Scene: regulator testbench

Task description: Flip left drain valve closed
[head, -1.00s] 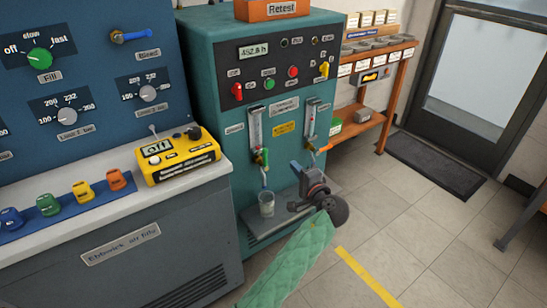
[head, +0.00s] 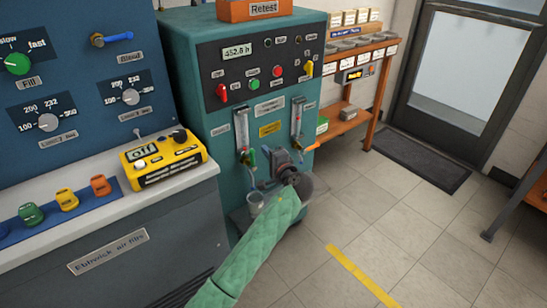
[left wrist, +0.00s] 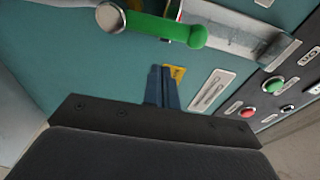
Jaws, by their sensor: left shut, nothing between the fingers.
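The left drain valve has a green handle (head: 251,158) below the left flow tube, on the front of the teal bench. In the left wrist view the green handle (left wrist: 160,28) is a bar with a rounded end, roughly in line with the tube, beside a round silver end. My left gripper (head: 268,169) is just right of this valve in the head view, in front of the panel. In the left wrist view its fingertips (left wrist: 166,74) are together and empty, apart from the handle in the picture. Any contact with the panel cannot be told. My right gripper is not in view.
A glass beaker (head: 255,202) stands under the left valve on the bench's ledge, close to my left arm. An orange handle (head: 312,147) is at the right flow tube (head: 297,117). A yellow device (head: 163,158) sits on the counter at left.

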